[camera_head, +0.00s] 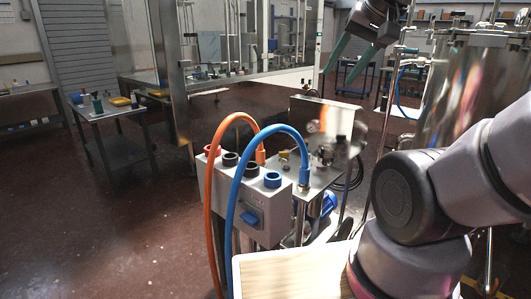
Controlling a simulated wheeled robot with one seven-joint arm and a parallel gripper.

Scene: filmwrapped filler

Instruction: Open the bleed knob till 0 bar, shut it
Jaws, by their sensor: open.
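My gripper (338,78) is at the top, right of centre, with its two teal fingers apart, pointing down and left. Nothing shows between them. It appears above the steel unit (318,172), touching nothing that I can see. I cannot tell which fitting is the bleed knob, and no pressure reading is legible. A grey box (262,214) at the unit's front has red, black and blue round sockets or caps on top.
An orange hose (209,180) and a blue hose (233,200) arch over the grey box. A shiny steel vessel (462,95) stands right. A wood-topped surface (295,275) is in front. A side table (112,113) stands left. The floor between is clear.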

